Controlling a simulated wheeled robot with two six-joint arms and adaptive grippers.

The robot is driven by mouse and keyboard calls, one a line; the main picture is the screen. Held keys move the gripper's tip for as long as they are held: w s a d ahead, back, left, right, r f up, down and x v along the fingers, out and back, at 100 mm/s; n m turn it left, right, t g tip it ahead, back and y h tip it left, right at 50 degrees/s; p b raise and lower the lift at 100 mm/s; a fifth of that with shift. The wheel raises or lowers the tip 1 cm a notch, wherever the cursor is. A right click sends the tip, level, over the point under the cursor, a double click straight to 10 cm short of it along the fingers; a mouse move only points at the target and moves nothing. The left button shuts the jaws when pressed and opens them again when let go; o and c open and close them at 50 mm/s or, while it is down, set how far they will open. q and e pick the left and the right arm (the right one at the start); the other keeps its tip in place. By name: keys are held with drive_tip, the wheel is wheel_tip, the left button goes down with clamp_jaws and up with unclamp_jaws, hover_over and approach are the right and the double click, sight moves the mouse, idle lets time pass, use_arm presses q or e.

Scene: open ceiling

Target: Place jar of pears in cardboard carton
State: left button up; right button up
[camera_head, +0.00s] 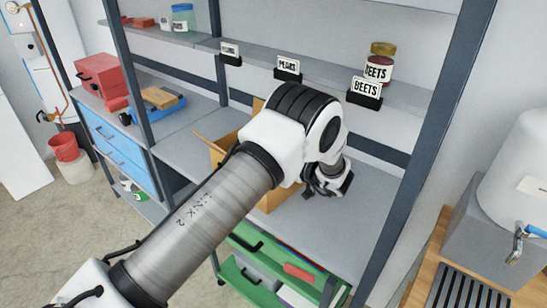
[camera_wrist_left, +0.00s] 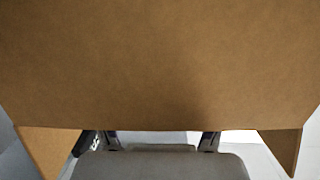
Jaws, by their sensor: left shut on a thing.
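The cardboard carton (camera_head: 217,150) stands open on the grey workbench, largely hidden behind my left arm. In the left wrist view, brown cardboard (camera_wrist_left: 160,65) fills most of the picture, with flaps at both lower sides. My left gripper (camera_head: 324,184) points down low over the bench at the carton's right side. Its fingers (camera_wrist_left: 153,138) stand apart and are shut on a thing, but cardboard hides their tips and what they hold. I cannot make out the jar of pears in either view. My right gripper is not in view.
A shelf above the bench bears a pears sign (camera_head: 288,66), with no jar visible behind it, and a beets jar (camera_head: 380,64) behind a beets sign (camera_head: 366,88). A red toolbox (camera_head: 101,75) and blue tray (camera_head: 158,108) are left. Bare bench (camera_head: 375,190) lies right of my gripper.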

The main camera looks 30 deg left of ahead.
use_arm(q)
drive_tip(key=shift+s+f, duration=0.15)
drive_tip(key=shift+f, duration=0.1)
drive_tip(key=o, duration=1.7)
drive_tip(key=shift+f, duration=0.1)
drive_tip(key=shift+s+f, duration=0.1)
drive_tip(key=shift+r, duration=0.2)
drive_tip(key=shift+r+p, duration=0.55)
drive_tip(key=shift+d+f+b, duration=0.25)
drive_tip(key=shift+d+b, duration=0.35)
drive_tip(key=shift+d, duration=0.1)
drive_tip(key=v, duration=0.4)
drive_tip(key=b+v, duration=0.1)
drive_tip(key=v, duration=0.1)
drive_tip(key=shift+r, duration=0.4)
